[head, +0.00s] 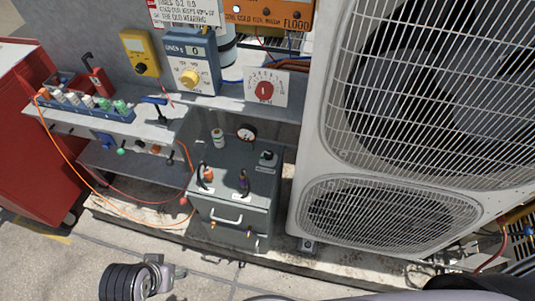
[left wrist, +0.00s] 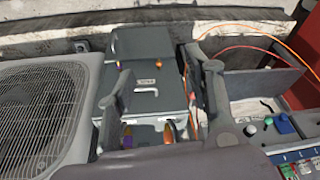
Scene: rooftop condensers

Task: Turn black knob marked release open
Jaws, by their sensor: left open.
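A grey cabinet (head: 225,212) stands left of the large condenser. Its top carries a small black knob (head: 268,155) on a pale plate at the right, and two dark handles (head: 205,173) (head: 243,181) with white labels near the front. The labels are too small to read, so I cannot tell which is marked release. My left gripper (head: 178,271) is low in the head view, in front of the cabinet and apart from it. In the left wrist view my left gripper (left wrist: 160,72) is open and empty, with the cabinet (left wrist: 143,45) beyond its fingers.
A condenser (head: 315,150) with fan grilles fills the right. A shelf (head: 150,118) at left holds a blue rack (head: 75,108) of bottles. A red cabinet (head: 35,130) stands far left. An orange hose (head: 60,165) hangs left of the grey cabinet.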

